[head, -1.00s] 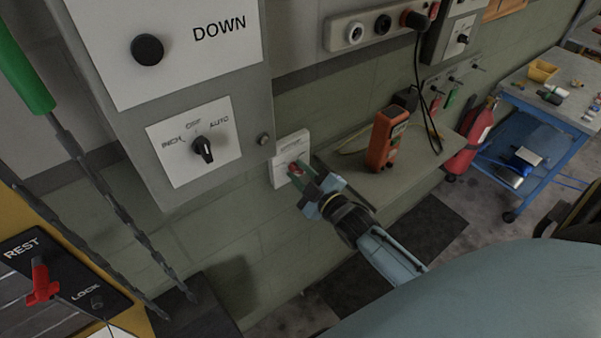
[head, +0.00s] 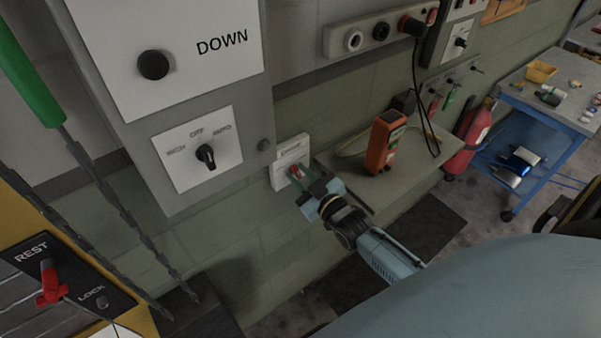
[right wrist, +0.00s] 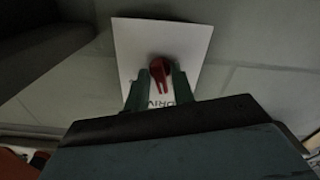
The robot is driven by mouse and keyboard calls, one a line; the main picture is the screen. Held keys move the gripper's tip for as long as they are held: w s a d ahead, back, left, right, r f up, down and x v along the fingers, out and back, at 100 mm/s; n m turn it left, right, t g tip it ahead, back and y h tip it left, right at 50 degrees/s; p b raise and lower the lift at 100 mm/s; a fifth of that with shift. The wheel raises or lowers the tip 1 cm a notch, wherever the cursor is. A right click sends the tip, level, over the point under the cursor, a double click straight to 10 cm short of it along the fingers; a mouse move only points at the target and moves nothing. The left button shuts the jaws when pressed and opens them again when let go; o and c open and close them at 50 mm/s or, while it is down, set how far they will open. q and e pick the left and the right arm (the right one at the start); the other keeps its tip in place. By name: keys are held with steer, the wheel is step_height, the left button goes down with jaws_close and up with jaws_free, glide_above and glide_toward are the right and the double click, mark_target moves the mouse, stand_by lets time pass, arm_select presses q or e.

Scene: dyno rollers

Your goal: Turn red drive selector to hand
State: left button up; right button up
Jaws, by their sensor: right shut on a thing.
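The red drive selector (right wrist: 160,72) is a small red knob on a white plate (right wrist: 192,40) on the wall. In the head view the plate (head: 290,150) is right of the grey control box, and the red knob shows at my fingertips. My right gripper (head: 298,174) reaches it from the lower right. In the right wrist view its two green fingers (right wrist: 160,88) stand on either side of the knob's lower part, shut on it. My left gripper is out of view.
A grey control box (head: 165,195) with a black INCH/OFF/AUTO knob (head: 205,155) is close on the left. An orange handheld device (head: 385,142) stands on a shelf (head: 352,186) to the right. A red REST/LOCK lever (head: 52,287) is at lower left.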

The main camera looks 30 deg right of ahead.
steer(key=m, duration=0.3)
steer(key=shift+m+p, duration=0.4)
steer(key=m, duration=0.2)
steer(key=shift+m, duration=0.4)
steer(key=m, duration=0.5)
steer(key=shift+m, duration=0.4)
steer(key=o, duration=0.7)
steer(key=shift+c, duration=0.2)
steer(key=shift+s, duration=0.1)
steer(key=s, duration=0.8)
steer(key=s+d, duration=0.1)
steer(key=s, duration=0.4)
steer(key=shift+s+d+b, duration=0.1)
steer(key=shift+b, duration=0.25)
